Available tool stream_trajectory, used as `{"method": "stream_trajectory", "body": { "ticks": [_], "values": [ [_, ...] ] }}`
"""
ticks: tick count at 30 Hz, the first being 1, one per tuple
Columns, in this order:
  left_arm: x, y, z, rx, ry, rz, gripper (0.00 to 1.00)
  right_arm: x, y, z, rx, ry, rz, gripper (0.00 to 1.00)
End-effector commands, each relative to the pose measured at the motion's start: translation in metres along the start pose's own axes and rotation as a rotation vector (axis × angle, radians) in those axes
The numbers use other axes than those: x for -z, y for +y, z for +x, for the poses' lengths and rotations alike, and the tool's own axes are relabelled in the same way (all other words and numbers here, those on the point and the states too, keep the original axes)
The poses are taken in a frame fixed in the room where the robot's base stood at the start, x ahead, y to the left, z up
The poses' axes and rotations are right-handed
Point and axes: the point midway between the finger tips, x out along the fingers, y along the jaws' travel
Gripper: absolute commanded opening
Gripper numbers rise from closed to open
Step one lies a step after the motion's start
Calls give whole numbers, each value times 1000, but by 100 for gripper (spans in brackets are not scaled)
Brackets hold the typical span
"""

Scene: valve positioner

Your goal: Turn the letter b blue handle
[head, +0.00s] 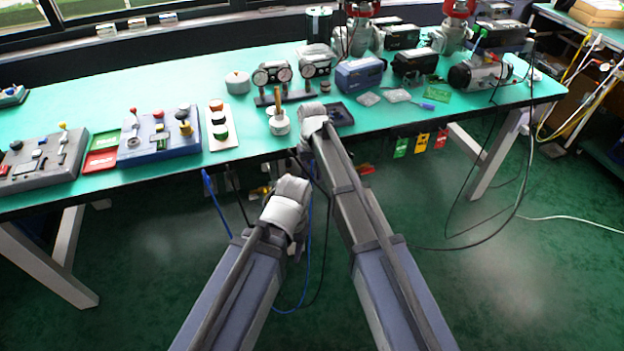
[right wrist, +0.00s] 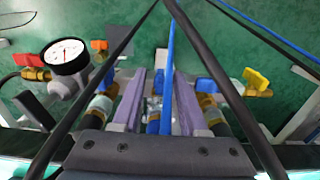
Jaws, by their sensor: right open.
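In the right wrist view, two purple fingers of my right gripper (right wrist: 160,75) stand apart. A long blue strip (right wrist: 169,48) shows between them, and I cannot tell if it is a handle seen edge-on or a hose. A blue handle (right wrist: 210,86) shows just right of the right finger, and more blue shows left of the left finger (right wrist: 106,78). No letter is readable, so I cannot tell which handle is b. In the head view my arms reach to the table's front edge, the right one farther; the fingers are hidden there.
Dark hoses cross in front. In the head view, the green table (head: 190,85) carries control boxes (head: 160,133) and actuators (head: 360,74).

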Motion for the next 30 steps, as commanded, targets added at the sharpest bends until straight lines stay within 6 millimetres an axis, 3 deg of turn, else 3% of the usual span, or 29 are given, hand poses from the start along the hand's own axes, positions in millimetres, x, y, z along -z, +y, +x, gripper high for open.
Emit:
{"method": "stream_trajectory", "body": {
  "ticks": [6,17,30],
  "values": [
    [0,0,-1,0,0,0,50,0,0,-1,0,0,0,40],
    [0,0,-1,0,0,0,50,0,0,-1,0,0,0,0],
    [0,0,-1,0,0,0,50,0,0,-1,-3,0,0,0]
  ]
}}
